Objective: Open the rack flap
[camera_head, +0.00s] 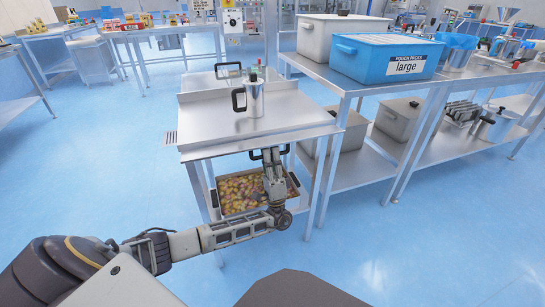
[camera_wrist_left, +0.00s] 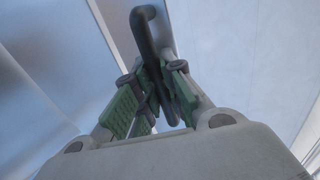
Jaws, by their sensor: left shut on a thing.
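The metal rack (camera_head: 205,111) stands in the middle of the head view. Its flap looks like the thin steel front panel (camera_head: 220,151) below the top, with a black handle (camera_head: 286,150) on it. My left gripper (camera_head: 270,158) is at this handle. In the left wrist view the black handle bar (camera_wrist_left: 146,33) runs between the green-padded fingers (camera_wrist_left: 155,92), which are shut on it. A bin of colourful snacks (camera_head: 238,190) shows beneath the front panel, partly hidden by my arm. My right gripper is not in view.
A steel pitcher with a black handle (camera_head: 254,97) stands on the rack top. A side table on the right holds a blue "POUCH PACKS large" box (camera_head: 388,62) and a grey lidded bin (camera_head: 325,38). The floor left of the rack is clear.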

